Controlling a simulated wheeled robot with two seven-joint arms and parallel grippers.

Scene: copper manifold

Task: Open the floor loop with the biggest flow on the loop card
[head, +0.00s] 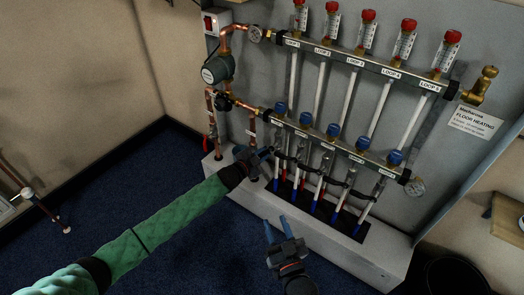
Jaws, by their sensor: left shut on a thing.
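The upper manifold bar (373,67) carries a row of red-capped flow meters, such as the rightmost meter (446,52), above LOOP labels whose digits are hard to read. The lower bar (346,145) carries a row of blue caps, from the leftmost blue cap (280,107) to the rightmost blue cap (395,158). A white FLOOR HEATING card (475,121) hangs at the right; its small print is unreadable. My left gripper (266,154) is shut below the lower bar's left end, on something I cannot make out. My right gripper (277,228) is open and empty, in front of the plinth.
White pipes run down between the bars and to the plinth (375,262). A round pump (217,69) and copper pipes stand at the left. The blue floor (130,190) is open at the left.

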